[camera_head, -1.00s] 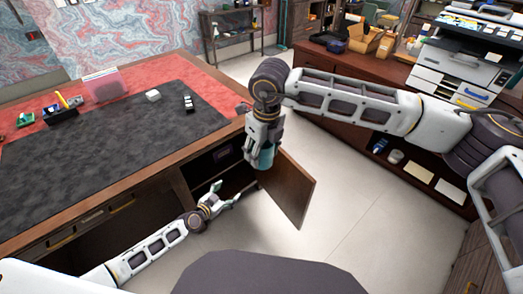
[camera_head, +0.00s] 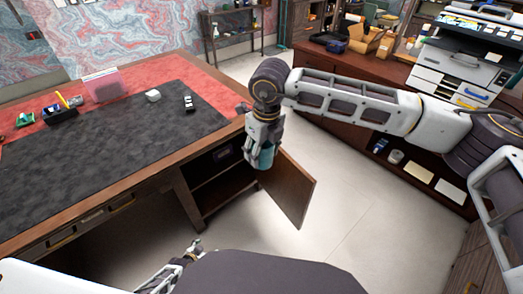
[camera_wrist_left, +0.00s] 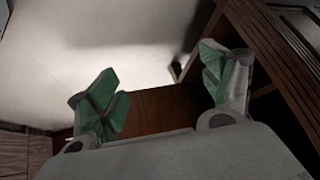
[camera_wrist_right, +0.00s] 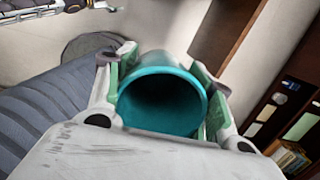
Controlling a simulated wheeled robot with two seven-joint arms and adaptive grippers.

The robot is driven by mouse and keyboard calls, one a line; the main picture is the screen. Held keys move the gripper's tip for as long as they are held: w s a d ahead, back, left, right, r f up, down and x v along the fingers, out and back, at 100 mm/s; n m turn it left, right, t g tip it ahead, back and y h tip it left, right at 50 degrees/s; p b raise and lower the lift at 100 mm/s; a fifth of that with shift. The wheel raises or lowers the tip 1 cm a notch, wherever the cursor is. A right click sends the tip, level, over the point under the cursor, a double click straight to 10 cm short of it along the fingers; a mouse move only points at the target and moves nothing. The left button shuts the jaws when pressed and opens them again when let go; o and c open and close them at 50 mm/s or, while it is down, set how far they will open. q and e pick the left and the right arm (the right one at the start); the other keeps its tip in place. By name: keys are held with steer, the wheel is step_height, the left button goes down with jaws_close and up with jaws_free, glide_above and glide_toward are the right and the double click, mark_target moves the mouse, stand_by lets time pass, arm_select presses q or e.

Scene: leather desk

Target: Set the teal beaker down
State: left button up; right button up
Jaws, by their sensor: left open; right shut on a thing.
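The teal beaker (camera_head: 265,157) is in my right gripper (camera_head: 263,143), in the air by the open desk cabinet and its door. In the right wrist view the beaker (camera_wrist_right: 163,75) sits between the green finger pads, its round mouth facing the camera; its inside is dark and looks empty. My left gripper (camera_head: 193,248) is low near the front, apart from the cabinet and partly cut off by my own body. The left wrist view shows the left gripper (camera_wrist_left: 160,95) open, with nothing between its pads.
The desk cabinet (camera_head: 205,197) is open, with a shelf inside; its brown door (camera_head: 290,190) stands swung out to the right. The desk top's dark mat (camera_head: 110,135) holds a few small items at its back. Pale floor (camera_head: 340,210) is clear right of the door.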

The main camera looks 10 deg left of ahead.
arm_select(q)
steer(key=s+f+g+y, duration=0.1)
steer(key=s+f+g, duration=0.2)
steer(key=s, duration=1.1)
steer(key=s+f+n+g+y, duration=0.1)
steer(key=s+f+g, duration=0.2)
steer(key=s+f, duration=0.6)
steer(key=shift+s+f+n, duration=0.3)
steer(key=shift+s+f, duration=0.05)
steer(key=shift+s, duration=2.65)
steer(key=shift+w+d+r, duration=0.1)
steer(key=shift+w, duration=0.05)
